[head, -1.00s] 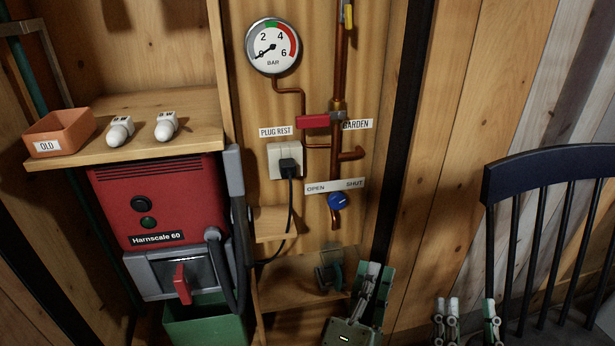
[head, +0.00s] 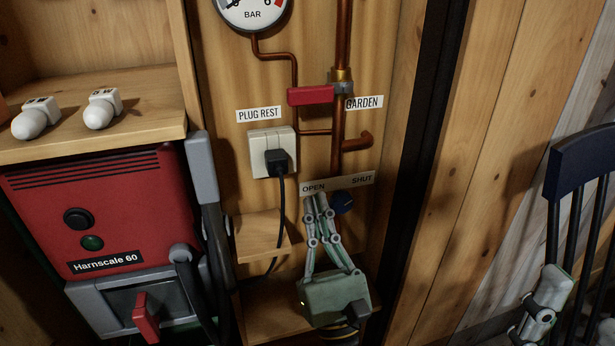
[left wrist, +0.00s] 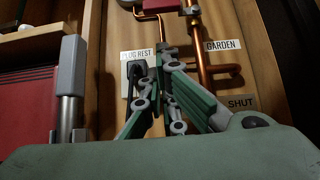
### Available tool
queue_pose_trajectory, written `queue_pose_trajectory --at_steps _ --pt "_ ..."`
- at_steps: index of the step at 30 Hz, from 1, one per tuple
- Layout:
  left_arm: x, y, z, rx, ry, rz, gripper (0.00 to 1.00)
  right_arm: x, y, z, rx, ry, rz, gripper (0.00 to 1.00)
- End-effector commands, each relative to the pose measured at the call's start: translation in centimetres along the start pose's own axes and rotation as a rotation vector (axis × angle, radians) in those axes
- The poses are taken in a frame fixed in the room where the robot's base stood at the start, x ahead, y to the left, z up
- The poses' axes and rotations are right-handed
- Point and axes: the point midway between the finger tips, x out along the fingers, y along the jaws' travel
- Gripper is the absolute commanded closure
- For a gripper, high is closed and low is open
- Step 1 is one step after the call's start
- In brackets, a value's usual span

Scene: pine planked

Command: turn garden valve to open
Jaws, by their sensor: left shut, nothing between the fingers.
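A red lever (head: 311,96) lies level across the pipe, left of the GARDEN label (head: 364,103). My left gripper (head: 317,199) is shut and empty. Its tips are just left of the knob, in front of the plate's lower edge near OPEN; contact is unclear. In the left wrist view its closed fingers (left wrist: 168,62) point up toward the pipes. One finger of my right gripper (head: 545,296) shows at lower right.
Left of the knob are a socket with a black plug (head: 277,161) and a hanging cable. A small wooden ledge (head: 262,238) is below it. A red boiler (head: 105,210) stands at left. A dark chair (head: 582,165) is at right. The wall right of the knob is clear.

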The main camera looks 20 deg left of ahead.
Motion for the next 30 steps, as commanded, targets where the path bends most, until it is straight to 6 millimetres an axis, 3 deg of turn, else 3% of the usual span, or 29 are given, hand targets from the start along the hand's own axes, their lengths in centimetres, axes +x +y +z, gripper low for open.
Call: queue_pose_trajectory --at_steps 13,21,30 --pt "9.2 0.1 0.1 0.0 -0.004 0.002 1.0 -0.1 0.0 0.1 0.0 -0.003 0.0 0.55" --pt "11.3 0.0 2.6 0.001 -0.002 0.0 1.0 0.1 0.0 0.1 0.0 -0.003 0.0 0.55" --pt "11.6 0.0 2.9 0.003 -0.002 -0.002 1.0 0.1 0.0 0.1 0.0 -0.003 0.0 0.55"
